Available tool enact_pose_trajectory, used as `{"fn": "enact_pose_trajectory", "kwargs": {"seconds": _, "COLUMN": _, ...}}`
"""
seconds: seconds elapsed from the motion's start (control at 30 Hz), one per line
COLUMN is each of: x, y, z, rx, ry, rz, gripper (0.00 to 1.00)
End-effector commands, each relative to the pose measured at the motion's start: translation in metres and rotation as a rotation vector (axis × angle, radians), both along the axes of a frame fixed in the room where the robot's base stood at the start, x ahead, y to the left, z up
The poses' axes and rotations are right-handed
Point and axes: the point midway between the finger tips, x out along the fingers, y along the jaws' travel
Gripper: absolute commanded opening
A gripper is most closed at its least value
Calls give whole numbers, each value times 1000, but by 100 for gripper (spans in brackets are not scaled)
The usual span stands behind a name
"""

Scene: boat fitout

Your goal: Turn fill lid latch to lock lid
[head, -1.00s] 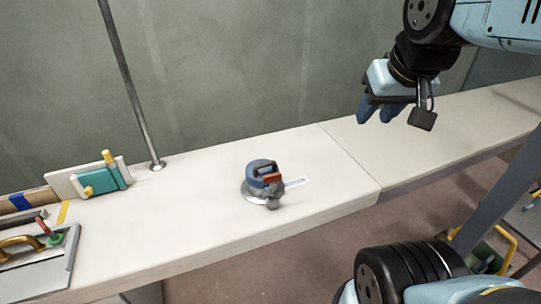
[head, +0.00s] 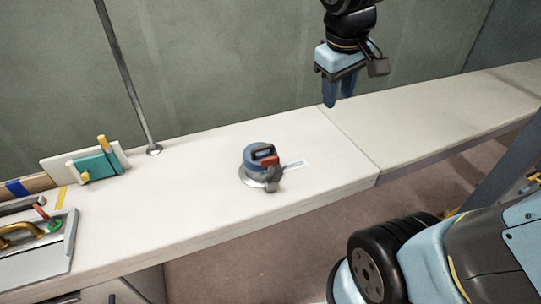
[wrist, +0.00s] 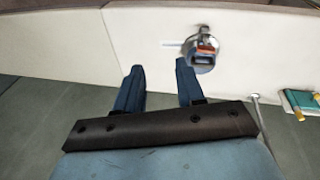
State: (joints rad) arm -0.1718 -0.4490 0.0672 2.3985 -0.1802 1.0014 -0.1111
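The fill lid (head: 258,158) is a round blue cap with a dark grip, set on a grey metal flange on the white bench. Its red-orange latch (head: 270,161) lies at the cap's right side. A grey metal piece hangs at the flange's front. My gripper (head: 330,98) points down above the bench, to the right of and behind the lid, touching nothing. In the wrist view its two blue fingers (wrist: 158,80) are apart and empty, and the lid (wrist: 202,58) shows beyond the right finger.
A teal block with yellow pegs (head: 98,163) stands at the back left, near a metal pole (head: 128,90). A grey panel with a brass handle (head: 40,245) lies at the left. A small white label (head: 294,165) is right of the lid. The bench around the lid is clear.

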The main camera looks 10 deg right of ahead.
Motion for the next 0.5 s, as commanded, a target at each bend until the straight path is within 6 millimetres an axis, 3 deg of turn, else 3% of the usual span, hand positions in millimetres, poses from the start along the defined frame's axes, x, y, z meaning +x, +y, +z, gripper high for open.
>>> {"fn": "enact_pose_trajectory", "kwargs": {"seconds": 0.5, "x": 66, "y": 87, "z": -67, "rx": -372, "ry": 337, "rz": 549, "gripper": 38}}
